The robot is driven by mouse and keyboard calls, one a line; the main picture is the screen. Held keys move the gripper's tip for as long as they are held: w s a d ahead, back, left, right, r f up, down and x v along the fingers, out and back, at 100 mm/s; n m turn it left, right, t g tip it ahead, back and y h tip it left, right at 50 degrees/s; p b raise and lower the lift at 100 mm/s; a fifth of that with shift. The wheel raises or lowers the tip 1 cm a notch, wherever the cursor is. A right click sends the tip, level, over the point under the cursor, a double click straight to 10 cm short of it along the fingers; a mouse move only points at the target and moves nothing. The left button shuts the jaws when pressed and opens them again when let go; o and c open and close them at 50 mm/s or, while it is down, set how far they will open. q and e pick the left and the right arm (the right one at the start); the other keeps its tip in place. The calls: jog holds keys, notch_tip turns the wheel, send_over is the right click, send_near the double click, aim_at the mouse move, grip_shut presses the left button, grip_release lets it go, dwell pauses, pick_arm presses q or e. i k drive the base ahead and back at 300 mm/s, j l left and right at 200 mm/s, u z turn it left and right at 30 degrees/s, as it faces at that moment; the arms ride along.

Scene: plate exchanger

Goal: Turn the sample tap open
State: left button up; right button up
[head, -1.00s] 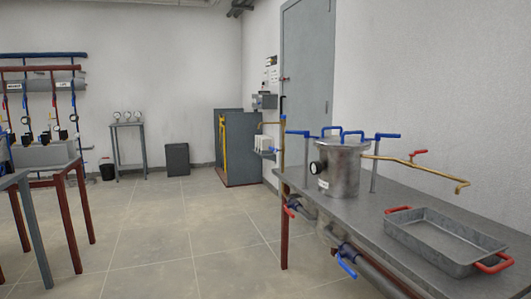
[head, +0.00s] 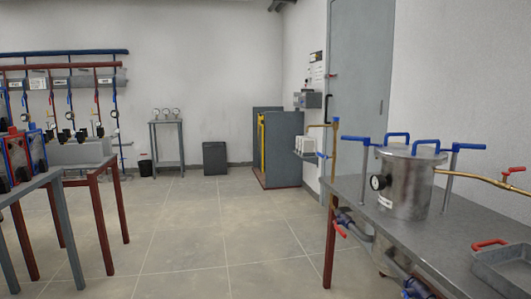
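No label that I can read marks the sample tap. A brass pipe (head: 480,179) runs right from the steel vessel (head: 411,182) on the right-hand table, with a red lever (head: 514,169) on top of it near the frame edge. Whether either tap is open or shut is too small to tell. Neither of my grippers is in view.
The steel table (head: 455,235) fills the right side, with a red-handled tray (head: 503,268) and a red lever (head: 340,230) at its edge. Tables with valves and clamps stand left. A grey cabinet (head: 282,150) is at the back. The middle floor (head: 210,235) is clear.

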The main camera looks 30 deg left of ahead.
aim_at(320, 154)
jog(key=i+j+u, duration=0.15)
jog(key=i+j, duration=0.15)
jog(key=i+j+u, duration=0.1)
jog(key=i+j, duration=0.15)
jog(key=i, duration=0.2)
jog(key=i+j+u, duration=0.15)
jog(key=i, duration=0.25)
jog(key=i+j+u, duration=0.15)
jog(key=i, duration=0.25)
jog(key=j, duration=0.1)
